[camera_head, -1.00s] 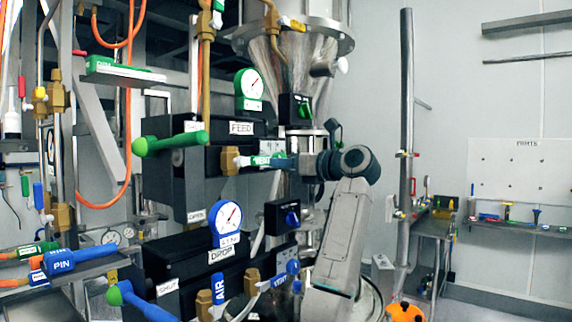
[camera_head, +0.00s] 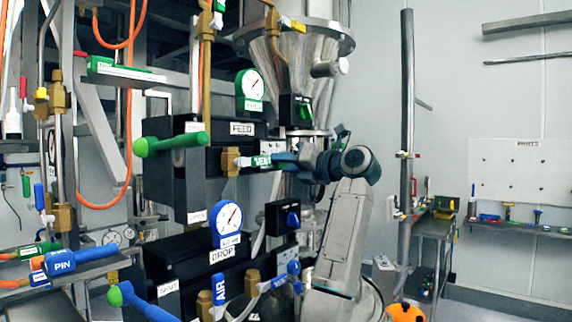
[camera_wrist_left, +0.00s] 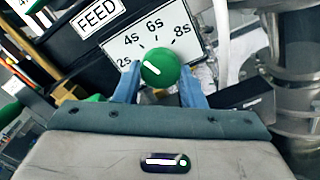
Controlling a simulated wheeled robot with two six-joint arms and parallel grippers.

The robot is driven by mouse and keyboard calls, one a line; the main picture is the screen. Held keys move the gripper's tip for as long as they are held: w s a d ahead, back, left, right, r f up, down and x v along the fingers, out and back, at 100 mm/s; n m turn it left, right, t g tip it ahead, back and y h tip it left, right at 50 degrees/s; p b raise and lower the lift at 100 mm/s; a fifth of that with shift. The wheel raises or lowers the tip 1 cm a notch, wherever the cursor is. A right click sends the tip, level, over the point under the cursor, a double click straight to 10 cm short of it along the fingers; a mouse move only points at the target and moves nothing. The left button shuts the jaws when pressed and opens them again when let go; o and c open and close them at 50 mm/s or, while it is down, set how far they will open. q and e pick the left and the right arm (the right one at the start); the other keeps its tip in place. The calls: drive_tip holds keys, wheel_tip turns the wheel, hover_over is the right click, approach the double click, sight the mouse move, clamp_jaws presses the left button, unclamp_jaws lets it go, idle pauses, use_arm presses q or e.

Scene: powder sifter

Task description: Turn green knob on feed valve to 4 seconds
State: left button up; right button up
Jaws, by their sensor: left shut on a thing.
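In the left wrist view the green knob (camera_wrist_left: 160,67) sits on a white dial plate (camera_wrist_left: 115,50) marked 2s, 4s, 6s and 8s, beside the FEED label (camera_wrist_left: 102,16). The knob's white mark points up and left, toward the 2s to 4s side; I cannot tell the exact setting. My left gripper (camera_wrist_left: 161,78) is shut on the knob, with one blue finger on each side. In the head view the gripper (camera_head: 284,158) reaches to the front of the black feed valve box (camera_head: 168,168), and the knob is hidden. My right gripper is not in view.
A VENT lever (camera_head: 258,161) and a brass fitting (camera_head: 229,161) are close to my gripper. The DROP unit (camera_head: 190,258) is below, with a blue-rimmed gauge (camera_head: 228,217). A steel hopper (camera_head: 290,55) is above. A grey pole (camera_head: 407,100) stands to the right.

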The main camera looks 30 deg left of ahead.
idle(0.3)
use_arm(q)
drive_tip(key=o, duration=1)
drive_tip(key=shift+d+f, duration=0.1)
drive_tip(key=shift+d, duration=0.15)
drive_tip(key=d+b, duration=0.1)
drive_tip(key=d, duration=0.2)
drive_tip(key=d+b, duration=0.1)
drive_tip(key=d, duration=0.2)
drive_tip(key=d+b, duration=0.2)
drive_tip(key=d, duration=0.2)
drive_tip(key=shift+s+d, duration=0.1)
drive_tip(key=shift+s, duration=0.3)
